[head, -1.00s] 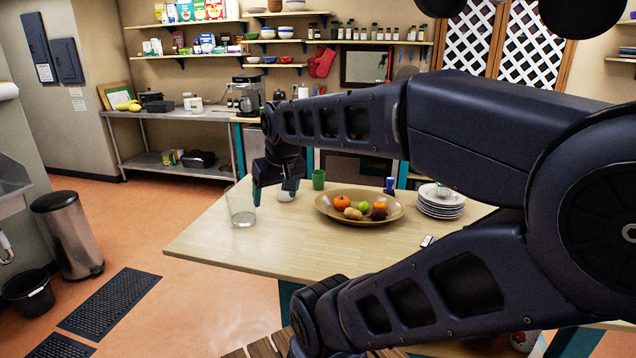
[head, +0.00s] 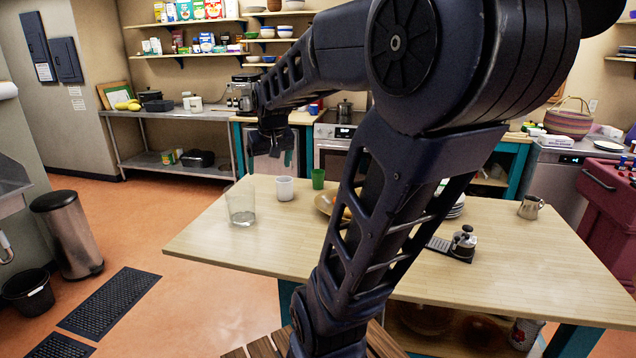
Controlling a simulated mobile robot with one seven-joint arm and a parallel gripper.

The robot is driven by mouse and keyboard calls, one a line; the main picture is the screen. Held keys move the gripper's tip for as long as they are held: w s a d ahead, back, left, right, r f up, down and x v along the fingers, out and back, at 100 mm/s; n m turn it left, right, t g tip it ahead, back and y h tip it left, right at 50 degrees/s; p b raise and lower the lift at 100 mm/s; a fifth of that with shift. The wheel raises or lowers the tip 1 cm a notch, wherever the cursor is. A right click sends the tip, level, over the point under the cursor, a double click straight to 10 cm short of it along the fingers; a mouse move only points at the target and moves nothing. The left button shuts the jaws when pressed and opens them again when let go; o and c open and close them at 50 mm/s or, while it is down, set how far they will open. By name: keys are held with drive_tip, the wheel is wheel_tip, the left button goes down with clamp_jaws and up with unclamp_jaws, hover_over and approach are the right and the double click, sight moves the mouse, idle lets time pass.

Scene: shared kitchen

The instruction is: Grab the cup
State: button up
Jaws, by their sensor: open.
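Several cups are on the wooden table (head: 215,247). A white cup (head: 285,189) stands upright near the far edge. A green cup (head: 318,179) stands to its right. A clear glass (head: 241,208) stands nearer at its left. A metal cup with a handle (head: 530,208) stands at the table's right. The task does not say which cup is meant. My gripper (head: 272,160) is open and empty, pointing down. In the picture it shows just above the white cup, apart from it. How far behind or over the cup it is, I cannot tell.
My arm hides much of the table's middle, including most of the fruit bowl (head: 324,203) and the stacked plates (head: 456,207). A dark metal item (head: 463,243) sits right of the arm. The table's front left is clear.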

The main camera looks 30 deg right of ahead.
drive_tip(key=w+d+m, duration=0.1)
drive_tip(key=w+d, duration=0.6)
drive_tip(key=w, duration=0.6)
drive_tip(key=m+t+h, duration=0.1)
drive_tip(key=m+h, duration=0.1)
drive_tip(key=m, duration=0.1)
hover_over(318, 175)
drive_tip(key=s, duration=0.2)
wheel_tip(318, 175, down, 20)
drive_tip(key=r, duration=0.1)
drive_tip(key=x, duration=0.5)
drive_tip(key=shift+a+f, duration=0.35)
drive_tip(key=shift+f, duration=0.05)
drive_tip(key=shift+x, duration=2.7)
drive_tip(key=shift+s+d, duration=0.1)
drive_tip(key=shift+s, duration=0.1)
drive_tip(key=c, duration=1.1)
drive_tip(key=shift+o, duration=0.2)
